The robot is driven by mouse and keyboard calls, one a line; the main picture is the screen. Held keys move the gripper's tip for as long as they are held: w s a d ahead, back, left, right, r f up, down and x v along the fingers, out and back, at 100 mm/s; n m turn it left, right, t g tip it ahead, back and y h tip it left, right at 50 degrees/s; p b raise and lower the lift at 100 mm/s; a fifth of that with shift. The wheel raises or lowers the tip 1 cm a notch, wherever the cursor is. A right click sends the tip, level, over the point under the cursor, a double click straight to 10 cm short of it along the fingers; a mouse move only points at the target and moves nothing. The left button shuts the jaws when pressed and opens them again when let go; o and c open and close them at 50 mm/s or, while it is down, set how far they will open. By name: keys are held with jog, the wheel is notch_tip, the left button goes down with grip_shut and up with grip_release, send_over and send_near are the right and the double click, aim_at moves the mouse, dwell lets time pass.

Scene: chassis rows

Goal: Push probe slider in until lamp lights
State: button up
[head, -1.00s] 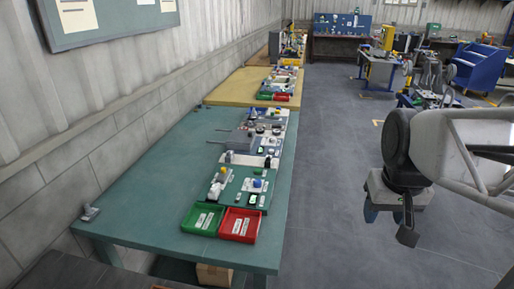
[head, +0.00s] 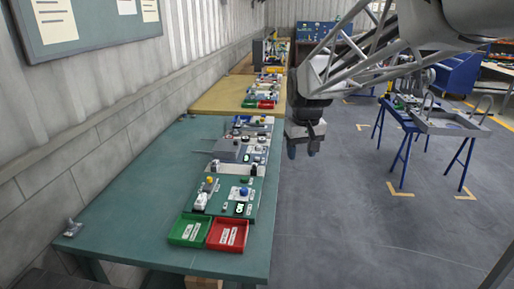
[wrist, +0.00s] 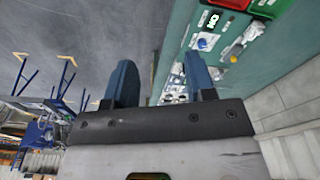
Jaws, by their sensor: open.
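The chassis panel (head: 262,206) lies on the green bench (head: 140,188) along its right side, carrying several small modules, knobs and lit displays. I cannot tell which part is the probe slider or which is the lamp at this size. My gripper (head: 304,152) hangs in the air over the floor, right of the bench edge, pointing down. In the wrist view my gripper (wrist: 162,85) shows two blue fingers set apart with nothing between them. A blue knob (wrist: 205,42) and a lit display (wrist: 213,20) on the panel show beyond the right finger.
A green bin (head: 189,229) and a red bin (head: 227,235) stand at the panel's near end. A yellow bench (head: 222,97) with more modules is farther back. Blue trestles (head: 405,150) stand on the floor at right. The bench's left side is mostly clear.

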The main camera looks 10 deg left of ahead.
jog(key=w+a+f+n, duration=0.1)
jog(key=w+a+f, duration=0.2)
jog(key=w+a, duration=0.45)
jog(key=w+a+f+n, duration=0.1)
jog(key=w+a+f, duration=0.3)
jog(key=w+a, duration=0.35)
jog(key=n+g, duration=0.1)
jog(key=n, duration=0.2)
send_over(209, 178)
jog(key=f, duration=1.4)
jog(key=shift+w+d+f, duration=0.2)
jog(key=shift+a+f, duration=0.15)
jog(key=shift+a, duration=0.05)
jog(key=shift+f, duration=3.9)
jog(key=shift+c, duration=0.4)
grip_shut()
